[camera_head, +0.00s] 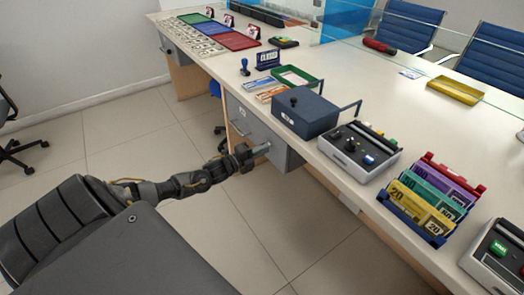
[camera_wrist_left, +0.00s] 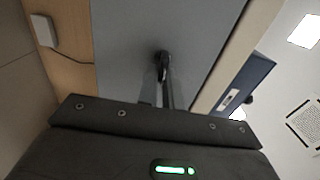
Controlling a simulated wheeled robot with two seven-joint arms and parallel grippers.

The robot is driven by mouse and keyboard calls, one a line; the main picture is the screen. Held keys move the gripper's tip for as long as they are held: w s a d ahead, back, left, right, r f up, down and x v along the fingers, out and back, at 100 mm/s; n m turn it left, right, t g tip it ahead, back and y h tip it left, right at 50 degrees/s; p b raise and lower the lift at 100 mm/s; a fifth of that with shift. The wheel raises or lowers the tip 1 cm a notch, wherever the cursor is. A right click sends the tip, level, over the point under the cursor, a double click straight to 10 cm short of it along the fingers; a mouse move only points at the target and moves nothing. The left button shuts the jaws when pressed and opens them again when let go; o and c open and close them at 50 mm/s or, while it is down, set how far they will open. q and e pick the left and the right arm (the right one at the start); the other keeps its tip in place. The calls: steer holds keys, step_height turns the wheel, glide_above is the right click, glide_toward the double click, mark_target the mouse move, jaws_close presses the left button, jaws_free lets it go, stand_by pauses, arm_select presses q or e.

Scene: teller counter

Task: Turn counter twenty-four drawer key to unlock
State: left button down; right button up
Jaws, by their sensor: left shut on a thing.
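The grey drawer unit (camera_head: 258,129) hangs under the counter, with a bar handle on its front. My left gripper (camera_head: 263,148) is at the right part of this front, close against it. In the left wrist view the grey front (camera_wrist_left: 120,40) fills the middle, with a small dark key or lock piece (camera_wrist_left: 162,58) on it. My left gripper (camera_wrist_left: 168,90) reaches up to that piece and is shut on it. The key is small and mostly hidden by the fingers, so its turn angle cannot be told. My right gripper is not in view.
On the counter above stand a dark blue cash box (camera_head: 305,112), a grey device with knobs (camera_head: 358,150) and a banknote rack (camera_head: 430,198). A green tray (camera_head: 297,76) lies behind the box. The floor (camera_head: 140,135) left of the drawer unit is clear.

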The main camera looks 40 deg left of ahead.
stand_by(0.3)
arm_select(q)
steer(key=c, duration=1.9)
jaws_free()
steer(key=shift+d, duration=0.1)
steer(key=o, duration=0.3)
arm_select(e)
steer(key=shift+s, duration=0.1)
arm_select(q)
steer(key=shift+o, duration=0.2)
steer(key=shift+s, duration=0.1)
